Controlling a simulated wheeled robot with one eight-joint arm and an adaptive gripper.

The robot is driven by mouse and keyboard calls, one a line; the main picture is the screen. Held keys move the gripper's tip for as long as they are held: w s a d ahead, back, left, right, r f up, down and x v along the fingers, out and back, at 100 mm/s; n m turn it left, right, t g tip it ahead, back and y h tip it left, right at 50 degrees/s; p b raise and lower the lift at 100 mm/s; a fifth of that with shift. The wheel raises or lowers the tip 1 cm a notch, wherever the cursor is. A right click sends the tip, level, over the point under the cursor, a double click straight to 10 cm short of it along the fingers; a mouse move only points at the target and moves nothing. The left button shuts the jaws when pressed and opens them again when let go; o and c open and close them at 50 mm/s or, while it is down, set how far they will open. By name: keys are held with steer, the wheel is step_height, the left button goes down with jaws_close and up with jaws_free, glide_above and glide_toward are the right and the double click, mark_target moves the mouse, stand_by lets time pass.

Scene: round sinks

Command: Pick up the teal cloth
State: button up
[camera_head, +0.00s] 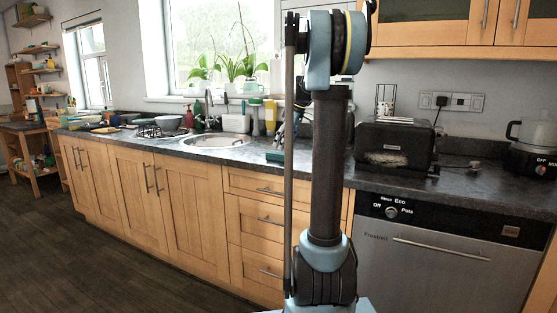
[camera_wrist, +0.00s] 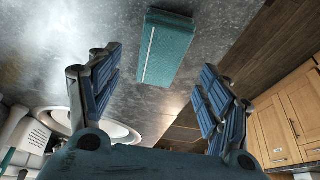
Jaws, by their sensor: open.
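The teal cloth (camera_wrist: 166,48) shows in the wrist view as a flat, folded rectangle with a pale line along its left side. It lies on the dark grey countertop. My gripper (camera_wrist: 158,70) is open, its two blue fingers spread apart to the left and right, with nothing held between them. The cloth appears between and beyond the fingertips, apart from them. In the head view a small teal shape (camera_head: 274,157), likely the cloth, lies near the counter's front edge, left of my arm. My arm's column hides part of the counter there, and my gripper is mostly hidden.
A round sink (camera_head: 217,140) is left of the cloth; its rim also shows in the wrist view (camera_wrist: 118,132). Bottles (camera_head: 270,116) stand behind it. A black toaster (camera_head: 394,145) stands right of my arm. Wooden drawers (camera_head: 262,218) are below the counter.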

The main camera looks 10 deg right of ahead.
mark_target(279, 153)
steer(key=x, duration=0.3)
steer(key=shift+w+a+f, duration=0.15)
steer(key=shift+f, duration=0.1)
steer(key=shift+w+a+f, duration=0.1)
steer(key=shift+f, duration=0.35)
steer(key=shift+f, duration=0.25)
steer(key=shift+c, duration=0.6)
steer(key=c, duration=1.1)
step_height(279, 153, up, 11)
steer(key=shift+f, duration=0.2)
